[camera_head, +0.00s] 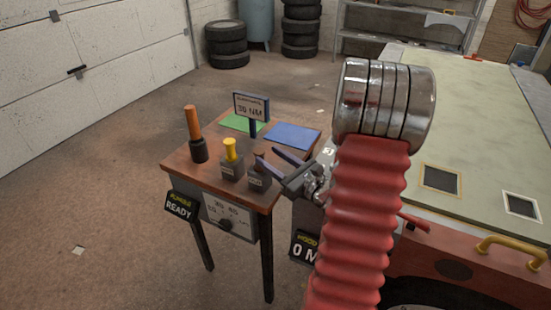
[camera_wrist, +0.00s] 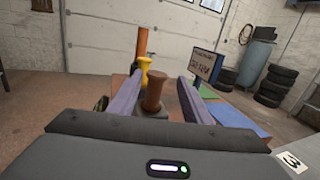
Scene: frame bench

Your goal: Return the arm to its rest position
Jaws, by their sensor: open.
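My gripper (camera_head: 267,156) is at the right front edge of a small wooden table (camera_head: 185,165), its two purple fingers apart. In the wrist view, the open fingers (camera_wrist: 158,88) show on either side of a brown knob-topped piece (camera_wrist: 154,92). I cannot tell whether they touch it. In the head view, its dark labelled block (camera_head: 258,184) shows just below the fingers. My red ribbed arm hides part of the bench and the car behind it.
The table also holds an orange-handled tool (camera_head: 193,125), a yellow-knobbed piece (camera_head: 230,150), a 30 NM sign (camera_head: 251,106), a green mat (camera_head: 236,123) and a blue mat (camera_head: 293,136). A car (camera_head: 470,150) with an orange-red side stands at right.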

